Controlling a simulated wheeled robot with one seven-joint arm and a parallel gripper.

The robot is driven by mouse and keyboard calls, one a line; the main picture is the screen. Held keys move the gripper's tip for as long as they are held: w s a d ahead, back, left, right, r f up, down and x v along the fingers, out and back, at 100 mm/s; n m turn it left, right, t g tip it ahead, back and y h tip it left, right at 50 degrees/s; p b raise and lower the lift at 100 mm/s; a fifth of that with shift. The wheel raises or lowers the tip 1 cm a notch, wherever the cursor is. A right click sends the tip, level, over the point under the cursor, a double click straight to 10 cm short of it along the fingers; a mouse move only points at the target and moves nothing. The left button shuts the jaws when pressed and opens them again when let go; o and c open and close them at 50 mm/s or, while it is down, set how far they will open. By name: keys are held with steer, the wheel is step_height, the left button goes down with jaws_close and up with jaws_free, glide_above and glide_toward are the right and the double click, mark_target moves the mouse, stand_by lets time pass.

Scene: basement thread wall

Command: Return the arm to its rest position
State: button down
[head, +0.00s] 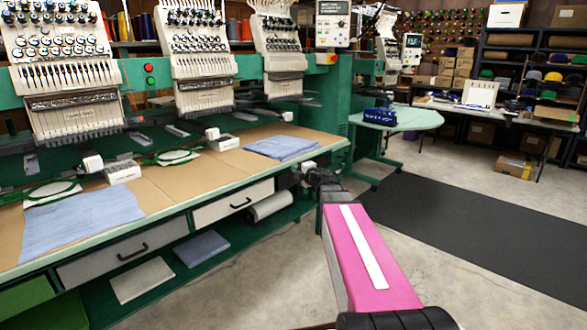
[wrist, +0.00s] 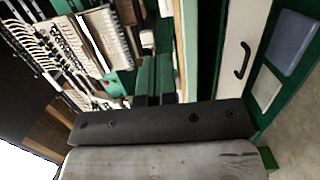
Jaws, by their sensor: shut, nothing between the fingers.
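My pink arm reaches forward from the bottom of the head view. My gripper (head: 304,171) is at its far end, in front of the right end of the embroidery machine's table (head: 160,187). In the wrist view my gripper (wrist: 157,82) shows as two dark fingers close together beyond a dark bar. It is shut and holds nothing. In the head view the arm's end partly hides the gripper, and I cannot tell whether it touches the table edge.
Folded blue cloths (head: 281,147) and (head: 85,222) lie on the table. A white drawer (head: 233,203) and a lower shelf are below it. A green side table (head: 408,119) stands behind. The floor with a dark mat (head: 470,232) is clear at right.

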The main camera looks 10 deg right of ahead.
steer(key=s+d+f+m+g+h, duration=0.35)
steer(key=f+m+h, duration=0.25)
steer(key=f+m, duration=0.25)
steer(key=s+d+f+m+g+h, duration=0.25)
steer(key=s+f+m+h, duration=0.35)
steer(key=m, duration=0.4)
steer(key=s+a+f+m+g+y, duration=0.1)
steer(key=s+a+f+m+g, duration=0.1)
steer(key=s+a+f+g, duration=0.2)
steer(key=s+a+f+m+g+y, duration=0.2)
steer(key=s+a+f+g, duration=0.2)
steer(key=s+f, duration=0.5)
steer(key=s+g, duration=0.1)
steer(key=s, duration=0.3)
steer(key=shift+m+y, duration=0.3)
steer(key=shift+m, duration=0.05)
